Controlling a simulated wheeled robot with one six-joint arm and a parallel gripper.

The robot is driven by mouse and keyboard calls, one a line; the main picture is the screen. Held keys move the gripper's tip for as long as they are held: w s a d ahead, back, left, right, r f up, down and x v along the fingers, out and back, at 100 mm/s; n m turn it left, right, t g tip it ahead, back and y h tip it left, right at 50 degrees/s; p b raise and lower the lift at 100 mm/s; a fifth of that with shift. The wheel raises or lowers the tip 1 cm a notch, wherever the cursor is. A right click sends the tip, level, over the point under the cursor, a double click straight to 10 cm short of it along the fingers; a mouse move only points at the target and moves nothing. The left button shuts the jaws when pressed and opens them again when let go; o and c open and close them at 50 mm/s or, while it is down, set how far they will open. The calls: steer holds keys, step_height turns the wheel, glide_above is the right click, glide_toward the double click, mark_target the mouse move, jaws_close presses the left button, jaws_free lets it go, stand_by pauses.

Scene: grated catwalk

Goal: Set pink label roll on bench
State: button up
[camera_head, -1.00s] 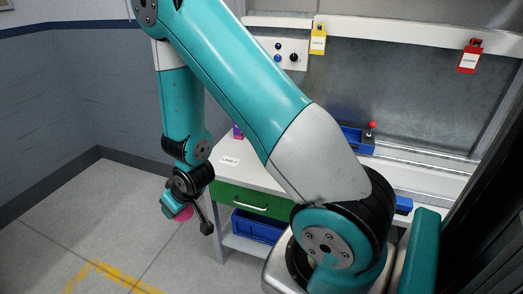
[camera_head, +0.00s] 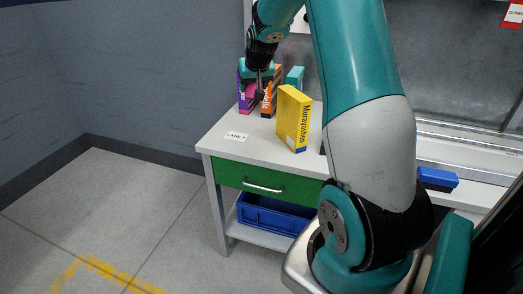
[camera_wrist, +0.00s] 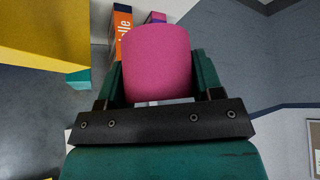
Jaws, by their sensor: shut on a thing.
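The pink label roll (camera_wrist: 156,62) fills the space between my gripper's two fingers (camera_wrist: 158,88) in the wrist view, and the jaws are shut on it. In the head view my gripper (camera_head: 259,88) is over the back left part of the white bench top (camera_head: 222,147), among upright boxes. The roll is hard to make out there, and I cannot tell whether it touches the bench.
A yellow box (camera_head: 293,120), an orange box (camera_head: 267,97), a purple box (camera_head: 243,97) and a teal box (camera_head: 295,76) stand close around my gripper. The bench's front left corner is clear apart from a small label (camera_head: 236,136). A blue bin (camera_head: 268,216) sits below the green drawer (camera_head: 235,175).

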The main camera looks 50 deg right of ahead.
mark_target(258, 139)
steer(key=shift+s+d+r, duration=0.15)
steer(key=shift+d, duration=0.3)
steer(key=shift+s+d+r, duration=0.1)
steer(key=shift+s+d, duration=0.05)
steer(key=shift+d, duration=0.25)
steer(key=shift+s+d+f+m, duration=0.1)
steer(key=shift+d+m, duration=0.1)
steer(key=shift+m, duration=0.1)
step_height(258, 139, down, 19)
steer(key=shift+f+p, duration=0.1)
steer(key=shift+p, duration=0.25)
steer(key=o, duration=0.9)
steer(key=shift+f, duration=0.1)
steer(key=shift+o, duration=0.2)
